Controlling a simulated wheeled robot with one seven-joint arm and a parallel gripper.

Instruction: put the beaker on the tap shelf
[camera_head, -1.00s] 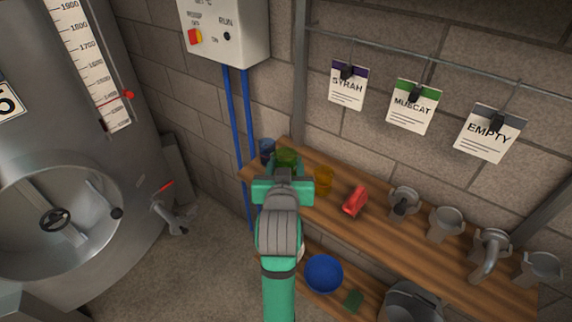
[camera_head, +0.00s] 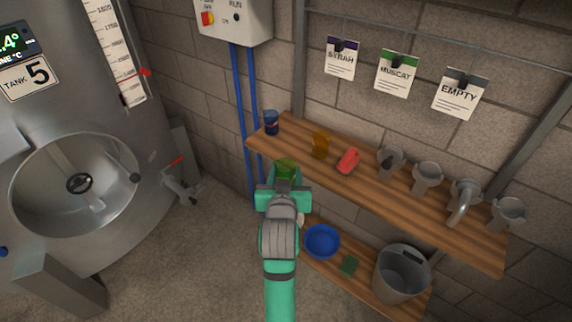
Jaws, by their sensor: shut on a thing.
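My gripper (camera_head: 284,191) is shut on a green see-through vessel (camera_head: 285,167), which looks like the beaker. It is upright or nearly so, in front of the left part of the upper wooden shelf (camera_head: 404,213). The fingertips are partly hidden by my own wrist. Which place is the tap shelf is not clear from the picture. A tap with a red handle (camera_head: 179,180) sticks out of the tank at left, well left of my gripper.
The upper shelf carries a dark blue can (camera_head: 271,122), an amber vessel (camera_head: 320,144), a red object (camera_head: 348,160) and several metal fittings (camera_head: 427,177). Below are a blue bowl (camera_head: 322,241) and a bucket (camera_head: 401,272). Floor between tank (camera_head: 60,120) and shelves is clear.

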